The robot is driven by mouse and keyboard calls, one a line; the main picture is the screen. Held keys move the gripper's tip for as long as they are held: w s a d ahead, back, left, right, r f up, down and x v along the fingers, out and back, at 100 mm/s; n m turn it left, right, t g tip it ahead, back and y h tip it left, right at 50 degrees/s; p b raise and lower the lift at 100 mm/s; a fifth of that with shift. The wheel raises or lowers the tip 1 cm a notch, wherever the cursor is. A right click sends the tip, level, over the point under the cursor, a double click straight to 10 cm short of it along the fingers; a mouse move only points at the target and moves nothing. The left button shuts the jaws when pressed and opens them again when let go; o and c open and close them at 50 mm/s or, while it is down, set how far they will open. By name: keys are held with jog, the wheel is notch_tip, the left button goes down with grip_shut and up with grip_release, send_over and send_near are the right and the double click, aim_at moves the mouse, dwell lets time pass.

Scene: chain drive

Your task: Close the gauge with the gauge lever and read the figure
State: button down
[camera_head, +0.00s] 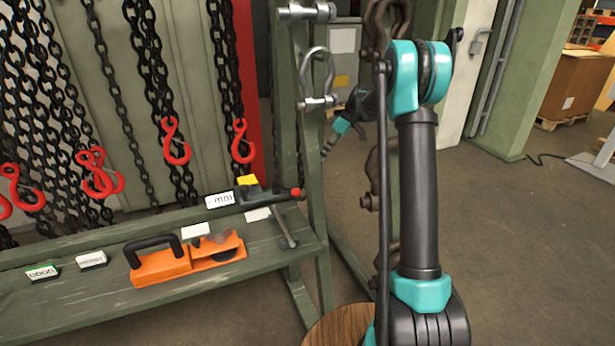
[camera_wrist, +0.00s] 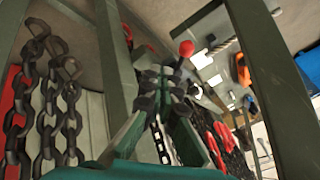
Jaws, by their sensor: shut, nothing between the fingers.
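The gauge (camera_head: 222,199) is a dark tool with a white display and a yellow part on the bench's back edge; the display reads "mm", and any figure is too small to read. Its lever ends in a red knob (camera_head: 297,192) at the right, near the frame post; a red knob also shows in the wrist view (camera_wrist: 186,48).
An orange tool (camera_head: 205,262) with a black handle lies on the bench (camera_head: 110,305), beside small labels. Chains with red hooks (camera_head: 176,142) hang behind. A green post (camera_head: 308,150) with shackles (camera_head: 317,102) stands beside my gripper. A round wooden top (camera_head: 332,328) is below my arm.

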jog(key=s+a+f, duration=0.5)
jog(key=a+f, duration=0.2)
jog(key=f, duration=0.2)
jog(key=shift+a, duration=0.2)
jog(key=s, duration=0.1)
jog(key=s+m+t, duration=0.1)
jog(key=shift+s+a+m, duration=0.2)
jog(key=shift+s+m, duration=0.1)
jog(key=shift+s, duration=0.1)
dwell(0.4)
